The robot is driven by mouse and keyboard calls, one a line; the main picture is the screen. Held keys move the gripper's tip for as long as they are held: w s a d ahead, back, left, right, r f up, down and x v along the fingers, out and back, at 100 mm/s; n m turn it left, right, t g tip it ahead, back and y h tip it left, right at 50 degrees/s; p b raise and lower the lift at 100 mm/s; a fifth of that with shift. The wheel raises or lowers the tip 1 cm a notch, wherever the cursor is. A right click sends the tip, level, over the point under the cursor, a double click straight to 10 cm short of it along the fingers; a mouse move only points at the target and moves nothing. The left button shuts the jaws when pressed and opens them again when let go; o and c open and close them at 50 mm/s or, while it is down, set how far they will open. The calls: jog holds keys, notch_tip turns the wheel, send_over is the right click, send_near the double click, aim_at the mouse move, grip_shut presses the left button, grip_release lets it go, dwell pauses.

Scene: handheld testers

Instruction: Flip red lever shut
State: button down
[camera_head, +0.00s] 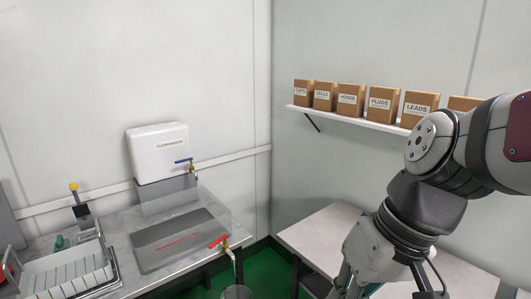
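The red lever (218,241) sits on a brass tap (228,246) at the right edge of the grey bench, low in the middle of the view. The lever slants up to the right toward the tap body. The tap's spout points down over a round container (237,292), cut off by the lower edge. My gripper (356,286) is at the bottom, right of the lever and well apart from it. Its fingertips are cut off or hidden, so its opening does not show.
A white tank (158,152) with a blue-levered tap (184,161) stands behind a grey sunken panel (180,240). A white rack (68,275) stands at left. Labelled boxes (351,99) line a wall shelf (345,116). A pale table (320,235) lies near my arm; green floor shows between.

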jog(key=s+d+r+m+t+h, duration=0.2)
jog(key=s+d+t+h, duration=0.15)
jog(key=d, duration=0.55)
jog(key=w+a+f+m+y+b, duration=0.3)
jog(key=w+a+m, duration=0.3)
jog(key=w+a, duration=0.4)
jog(key=w+a+f+m+y+b, duration=0.35)
jog(key=w+a+m, duration=0.3)
jog(key=w, duration=0.55)
jog(key=w+a+f+m+b, duration=0.2)
jog(key=w+a+f+m, duration=0.4)
jog(key=w+a+f, duration=0.3)
jog(key=w+a+f+m+t+b, duration=0.1)
jog(key=w+a+f+m, duration=0.6)
jog(key=w+f, duration=0.7)
jog(key=shift+w+a+f+y+b, duration=0.3)
jog(key=shift+a+f+y+b, duration=0.1)
jog(key=shift+a+f+b, duration=0.45)
jog(key=shift+a+r, duration=0.1)
jog(key=shift+a, duration=0.05)
